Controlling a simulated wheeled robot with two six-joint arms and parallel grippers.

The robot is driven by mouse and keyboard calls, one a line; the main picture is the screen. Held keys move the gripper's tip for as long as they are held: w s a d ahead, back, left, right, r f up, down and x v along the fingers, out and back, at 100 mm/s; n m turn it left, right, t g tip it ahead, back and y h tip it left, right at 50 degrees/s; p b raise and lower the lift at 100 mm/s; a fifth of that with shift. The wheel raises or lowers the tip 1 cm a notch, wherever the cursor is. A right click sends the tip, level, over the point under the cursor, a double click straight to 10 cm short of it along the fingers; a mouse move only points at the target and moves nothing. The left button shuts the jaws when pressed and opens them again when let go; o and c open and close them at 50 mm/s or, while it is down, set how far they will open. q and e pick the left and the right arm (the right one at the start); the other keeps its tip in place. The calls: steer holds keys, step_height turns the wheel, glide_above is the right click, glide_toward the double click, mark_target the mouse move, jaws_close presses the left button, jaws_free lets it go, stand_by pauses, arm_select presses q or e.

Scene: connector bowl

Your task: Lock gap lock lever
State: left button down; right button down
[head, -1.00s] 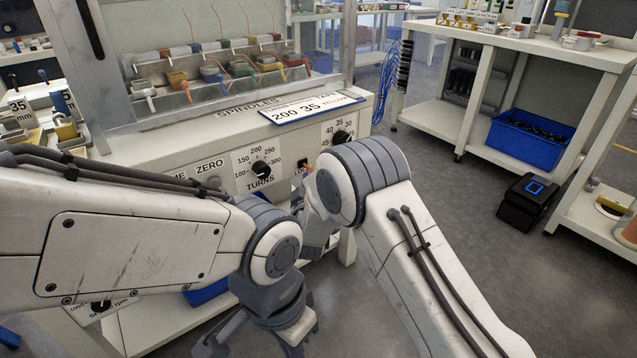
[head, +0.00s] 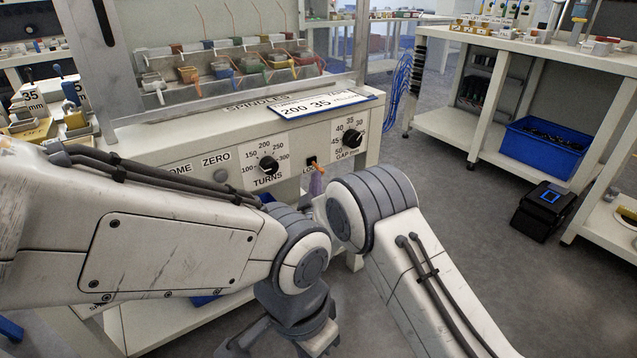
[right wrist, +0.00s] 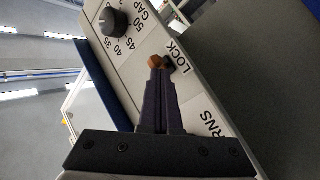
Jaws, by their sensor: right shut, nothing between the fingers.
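The gap lock lever has an orange tip (head: 320,168) and sits by a small black slot on the white front panel, beside the LOCK label, between the TURNS dial (head: 268,166) and the GAP dial (head: 352,139). In the right wrist view the orange lever (right wrist: 156,62) shows right at my fingertips. My right gripper (head: 316,184) is shut and empty, its fingers (right wrist: 157,78) pointing at the panel. The tips look touching or very close to the lever; I cannot tell which. My left gripper (head: 280,343) hangs low, its fingers cut off by the lower edge.
A sign (head: 318,105) reading 200 35 lies on the ledge above the panel. Small coloured cups stand behind it. A HOME ZERO button (head: 221,175) is left of the dials. Open floor and a bench with a blue bin (head: 543,147) are at the right.

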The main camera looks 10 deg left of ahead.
steer(key=shift+a+f+b, duration=0.1)
steer(key=shift+f+b, duration=0.2)
steer(key=shift+b, duration=0.1)
stand_by(0.3)
steer(key=s+d+f+p, duration=0.1)
steer(key=s+p, duration=0.1)
steer(key=s, duration=0.8)
steer(key=shift+f+p, duration=0.35)
steer(key=shift+f, duration=0.05)
steer(key=shift+d, duration=0.15)
